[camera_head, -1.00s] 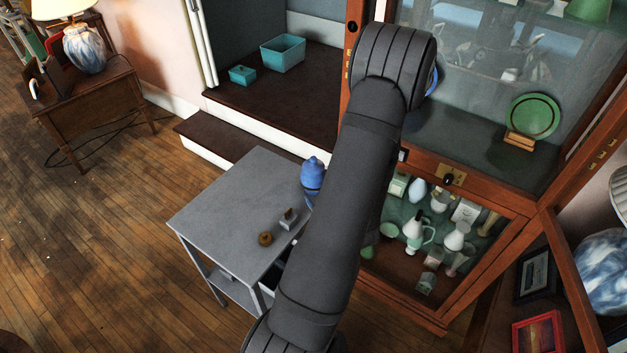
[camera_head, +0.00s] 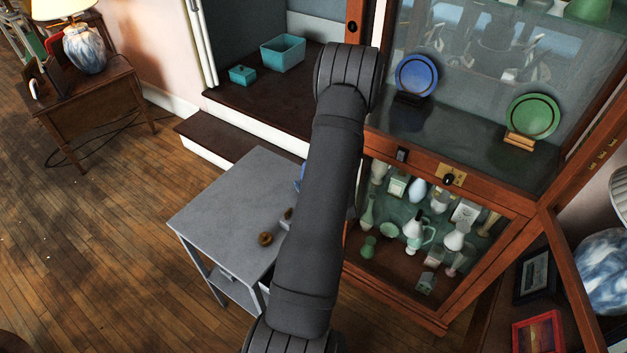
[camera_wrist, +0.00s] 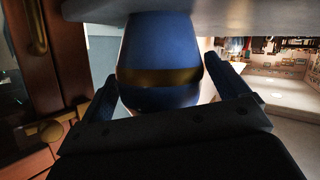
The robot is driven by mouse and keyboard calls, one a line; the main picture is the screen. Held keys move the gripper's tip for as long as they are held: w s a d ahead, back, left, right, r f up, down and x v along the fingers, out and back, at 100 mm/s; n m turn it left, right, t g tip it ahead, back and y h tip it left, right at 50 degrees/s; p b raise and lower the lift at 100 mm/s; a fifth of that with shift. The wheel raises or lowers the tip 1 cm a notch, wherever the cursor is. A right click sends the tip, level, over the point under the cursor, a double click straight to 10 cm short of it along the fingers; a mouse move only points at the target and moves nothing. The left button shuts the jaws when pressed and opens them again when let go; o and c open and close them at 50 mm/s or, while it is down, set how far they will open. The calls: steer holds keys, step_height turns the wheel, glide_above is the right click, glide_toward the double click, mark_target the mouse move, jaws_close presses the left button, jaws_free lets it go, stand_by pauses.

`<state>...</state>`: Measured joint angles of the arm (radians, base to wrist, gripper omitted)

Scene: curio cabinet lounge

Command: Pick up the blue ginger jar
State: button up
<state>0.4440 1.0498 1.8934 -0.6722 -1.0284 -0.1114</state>
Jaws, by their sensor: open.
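The blue ginger jar (camera_head: 299,176) stands on the grey table (camera_head: 225,195). In the head view my arm hides all but a sliver of it. In the wrist view the jar (camera_wrist: 160,50) is large and close, dark blue with a gold-brown band. My gripper (camera_wrist: 160,88) is open, with one finger on each side of the jar. I cannot tell whether either finger touches it. The head view does not show my fingers, as the arm covers them.
A small brown ring-shaped object (camera_head: 265,238) sits on the table near the arm, with a partly hidden small item beside it. The glass cabinet (camera_head: 440,171) stands close on the right, holding vases, a blue plate (camera_head: 417,76) and a green plate (camera_head: 532,115). The table's left side is clear.

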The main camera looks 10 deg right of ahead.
steer(key=c, duration=1.2)
steer(key=shift+r, duration=0.15)
steer(key=shift+r, duration=1.8)
steer(key=shift+s+d+r, duration=0.15)
steer(key=shift+r, duration=0.1)
steer(key=s+d+r, duration=0.4)
steer(key=s+d, duration=0.1)
steer(key=s+d+r, duration=0.2)
steer(key=s+d, duration=0.1)
steer(key=shift+r, duration=0.35)
